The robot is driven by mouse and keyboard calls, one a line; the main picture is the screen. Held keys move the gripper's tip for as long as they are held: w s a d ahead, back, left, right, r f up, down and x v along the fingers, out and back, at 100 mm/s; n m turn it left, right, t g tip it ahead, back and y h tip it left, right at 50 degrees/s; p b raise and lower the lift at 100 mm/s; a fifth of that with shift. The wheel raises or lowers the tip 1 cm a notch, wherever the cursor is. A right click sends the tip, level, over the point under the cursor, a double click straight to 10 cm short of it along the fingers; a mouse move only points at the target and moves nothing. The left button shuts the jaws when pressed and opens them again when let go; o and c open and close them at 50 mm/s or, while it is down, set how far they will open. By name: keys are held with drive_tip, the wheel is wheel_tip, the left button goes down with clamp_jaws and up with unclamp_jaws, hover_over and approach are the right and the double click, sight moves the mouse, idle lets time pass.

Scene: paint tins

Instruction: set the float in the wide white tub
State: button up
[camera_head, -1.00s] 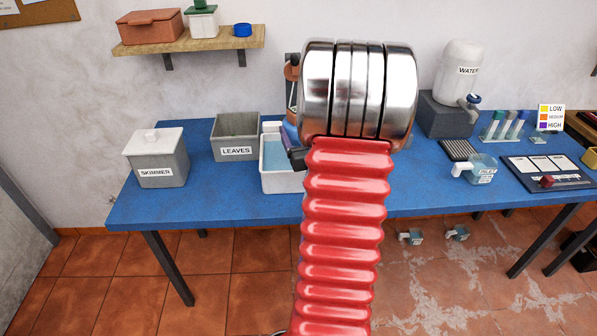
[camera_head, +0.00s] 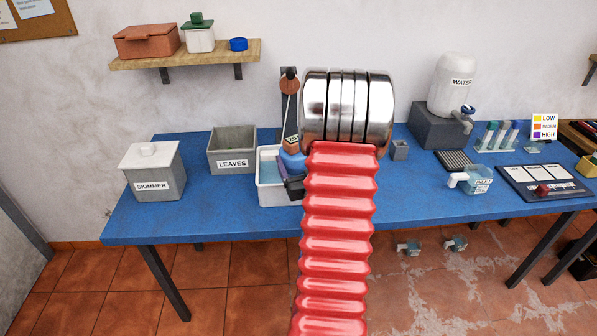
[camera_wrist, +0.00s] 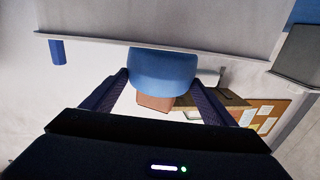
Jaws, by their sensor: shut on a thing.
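The float (camera_head: 293,162) is a blue rounded body; something orange shows just above it in the head view, and I cannot tell whether it belongs to it. My gripper (camera_wrist: 162,78) is shut on the float (camera_wrist: 163,70), a jaw on each side of it in the wrist view. The wide white tub (camera_head: 277,197) holds pale blue water and stands on the blue table. The float is at the tub's right side in the head view, overlapping its rim; I cannot tell its exact height. My arm hides the tub's right end.
A grey LEAVES bin (camera_head: 231,150) and a lidded SKIMMER bin (camera_head: 153,175) stand left of the tub. A post with an orange ball (camera_head: 289,85) rises behind it. The water jug (camera_head: 456,80) and small jug (camera_head: 471,180) stand right. The table front (camera_head: 225,222) is clear.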

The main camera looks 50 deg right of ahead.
drive_tip(key=shift+f, duration=2.05)
drive_tip(key=shift+f, duration=0.15)
drive_tip(key=shift+f, duration=0.3)
